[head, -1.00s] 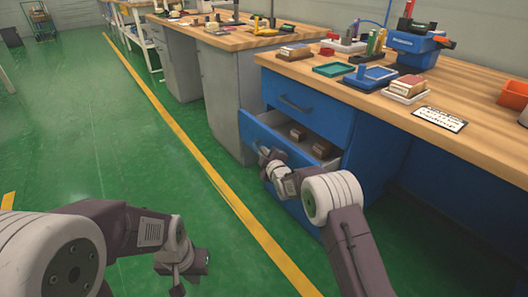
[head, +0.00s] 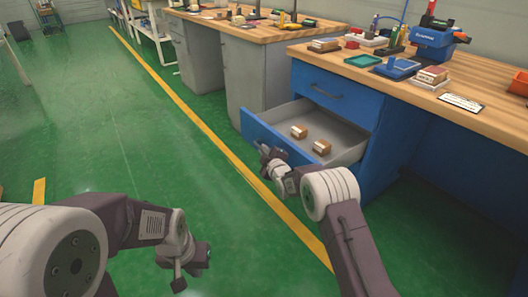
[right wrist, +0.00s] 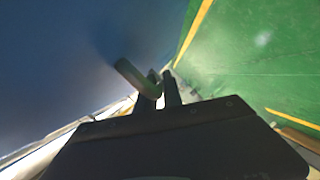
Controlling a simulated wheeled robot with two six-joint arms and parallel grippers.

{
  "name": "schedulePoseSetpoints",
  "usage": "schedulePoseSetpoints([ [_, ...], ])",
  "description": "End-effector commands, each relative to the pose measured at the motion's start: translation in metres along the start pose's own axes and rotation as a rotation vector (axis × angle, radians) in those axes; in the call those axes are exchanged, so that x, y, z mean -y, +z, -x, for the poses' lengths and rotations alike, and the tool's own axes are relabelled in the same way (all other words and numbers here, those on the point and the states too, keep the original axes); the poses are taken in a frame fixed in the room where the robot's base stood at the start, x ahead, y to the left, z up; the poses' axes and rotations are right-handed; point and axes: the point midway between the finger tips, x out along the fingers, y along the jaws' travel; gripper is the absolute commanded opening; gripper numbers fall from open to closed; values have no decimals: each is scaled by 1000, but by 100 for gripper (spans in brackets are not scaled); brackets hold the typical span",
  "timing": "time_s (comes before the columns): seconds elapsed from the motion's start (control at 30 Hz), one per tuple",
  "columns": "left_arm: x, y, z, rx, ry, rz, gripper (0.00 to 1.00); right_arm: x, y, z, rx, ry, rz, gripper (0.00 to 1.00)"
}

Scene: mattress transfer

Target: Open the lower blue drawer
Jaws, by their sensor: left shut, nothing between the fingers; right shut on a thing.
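The lower blue drawer (head: 268,135) is pulled well out of the blue cabinet, and its grey inside shows. Two small brown-and-white blocks (head: 321,147) lie in it. My right gripper (head: 264,153) is at the drawer's front face, shut on the handle. In the right wrist view the handle (right wrist: 138,79) is a dark bar at the fingers (right wrist: 158,88), beside the blue face. My left gripper (head: 178,284) hangs low over the green floor, shut and empty, away from the drawer.
The closed upper drawer (head: 328,92) is above. The wooden bench top (head: 490,80) holds trays, blocks and a blue vise (head: 434,40). A grey cabinet (head: 255,75) stands behind. Green floor (head: 110,130) to the left, with a yellow line, is clear.

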Motion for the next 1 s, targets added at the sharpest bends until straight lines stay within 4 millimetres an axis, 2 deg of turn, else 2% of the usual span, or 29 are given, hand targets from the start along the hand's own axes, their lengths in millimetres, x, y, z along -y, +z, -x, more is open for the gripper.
schedulePoseSetpoints([
  [0.1, 0, 0, 0, 0, 0, 0, 0, 2, 2, 0, 4, -3, -1, 0],
  [0.13, 0, 0, 0, 0, 0, 0, 0, 2, 2, 0, 4, -3, -1, 14],
  [0.17, 0, 0, 0, 0, 0, 0, 0, 1, 2, 0, 4, -3, -1, 20],
  [0.57, 0, 0, 4, 0, 0, 0, 0, -1, 0, 5, 2, -2, -1, 20],
  [0.67, 0, -1, 13, 0, 0, 0, 0, -3, -1, 16, 2, -3, -1, 20],
  [0.93, -1, -4, 39, 0, 0, 0, 0, -3, -1, 63, 4, -4, -1, 20],
  [0.97, -1, -4, 42, 0, 0, 0, 0, -3, -1, 68, 5, -5, -1, 20],
  [1.0, -1, -4, 34, -1, 0, 0, 0, 2, 2, 72, 3, -2, -1, 20],
])
